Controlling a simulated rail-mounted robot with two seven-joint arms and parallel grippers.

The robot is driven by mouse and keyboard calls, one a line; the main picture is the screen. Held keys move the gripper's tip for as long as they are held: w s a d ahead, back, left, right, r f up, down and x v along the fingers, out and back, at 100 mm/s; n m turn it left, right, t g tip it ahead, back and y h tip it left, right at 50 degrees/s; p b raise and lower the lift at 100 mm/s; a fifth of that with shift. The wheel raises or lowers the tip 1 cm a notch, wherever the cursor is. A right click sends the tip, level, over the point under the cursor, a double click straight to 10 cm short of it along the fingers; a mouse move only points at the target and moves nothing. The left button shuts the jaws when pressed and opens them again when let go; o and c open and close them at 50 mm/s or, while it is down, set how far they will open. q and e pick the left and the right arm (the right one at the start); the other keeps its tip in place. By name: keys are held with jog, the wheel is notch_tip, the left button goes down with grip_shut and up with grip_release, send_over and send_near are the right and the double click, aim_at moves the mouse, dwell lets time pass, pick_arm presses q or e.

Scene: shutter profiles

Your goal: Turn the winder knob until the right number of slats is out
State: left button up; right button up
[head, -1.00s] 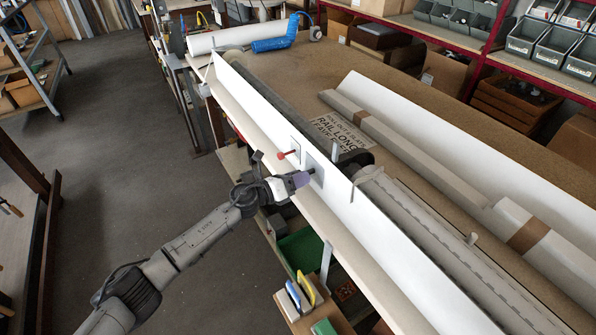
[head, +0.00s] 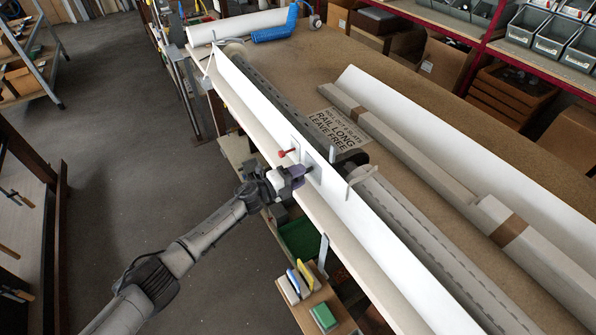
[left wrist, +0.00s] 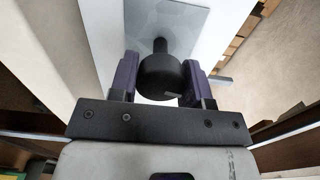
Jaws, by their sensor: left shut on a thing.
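The winder knob is a short black cylinder (left wrist: 160,78) on a shaft coming out of a grey plate, seen in the left wrist view. My left gripper (head: 303,172) has its purple fingers closed on both sides of the knob, at the white front panel (head: 262,112). In the head view the fingers mostly hide the knob. Behind the panel lie long grey slatted profiles (head: 412,228); I cannot count the slats. My right gripper is not in view.
A red-tipped lever (head: 286,153) sticks out of the panel close to my left gripper. Long wrapped packages (head: 440,165) lie on the bench at right. A small shelf with brushes (head: 300,283) sits below the front edge. Bare bench top shows behind the card.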

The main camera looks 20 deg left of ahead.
pick_arm(q)
jog(key=shift+n+p, duration=0.65)
jog(key=shift+n, duration=0.85)
jog(key=o, duration=0.9)
